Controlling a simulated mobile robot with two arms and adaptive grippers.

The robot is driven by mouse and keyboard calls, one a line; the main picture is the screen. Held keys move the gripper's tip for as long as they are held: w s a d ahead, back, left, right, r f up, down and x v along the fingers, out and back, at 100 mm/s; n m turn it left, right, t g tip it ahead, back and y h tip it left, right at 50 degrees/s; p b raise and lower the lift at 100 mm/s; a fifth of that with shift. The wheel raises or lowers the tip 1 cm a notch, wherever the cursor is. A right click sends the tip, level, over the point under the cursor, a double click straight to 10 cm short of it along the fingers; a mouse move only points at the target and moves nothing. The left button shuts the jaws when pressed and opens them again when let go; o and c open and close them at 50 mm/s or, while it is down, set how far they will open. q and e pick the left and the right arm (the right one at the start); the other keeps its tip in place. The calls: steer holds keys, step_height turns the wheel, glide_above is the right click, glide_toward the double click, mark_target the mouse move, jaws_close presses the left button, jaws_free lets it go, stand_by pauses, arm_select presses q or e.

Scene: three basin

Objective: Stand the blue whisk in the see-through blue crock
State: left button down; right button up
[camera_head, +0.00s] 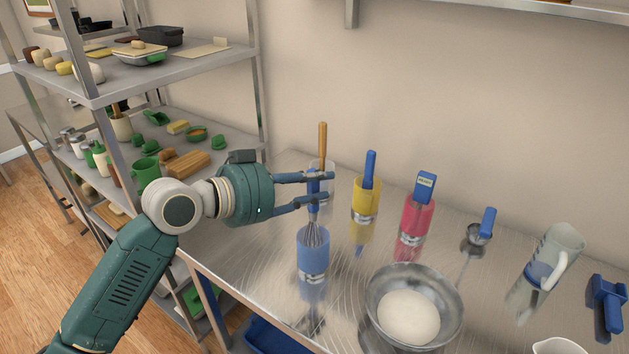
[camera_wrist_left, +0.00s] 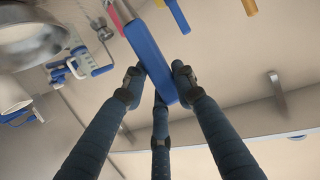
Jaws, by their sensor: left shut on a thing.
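My left gripper (camera_head: 322,187) is shut on the upright blue handle of the whisk (camera_head: 313,232). In the left wrist view the blue handle (camera_wrist_left: 148,55) lies between the fingers of the gripper (camera_wrist_left: 158,90). The whisk's wire head points down at the mouth of the see-through blue crock (camera_head: 313,258), and its lower wires appear to be inside the rim. I cannot tell whether the whisk touches the crock's bottom. The crock stands upright on the metal table. My right gripper is not in view.
A clear crock with a wooden-handled tool (camera_head: 323,145) stands just behind the gripper. A yellow crock (camera_head: 365,200) and a red crock (camera_head: 414,222) stand to the right. A metal bowl (camera_head: 452,310) is at front right. Loaded shelves (camera_head: 175,78) stand at left.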

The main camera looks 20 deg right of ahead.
mark_target(314, 213)
arm_select(q)
steer(key=shift+f+b, duration=1.45)
steer(key=shift+f, duration=0.9)
steer(key=c, duration=1.3)
jaws_free()
steer(key=shift+r, duration=0.1)
steer(key=shift+a, duration=0.1)
steer(key=p+v, duration=0.1)
steer(key=v, duration=0.2)
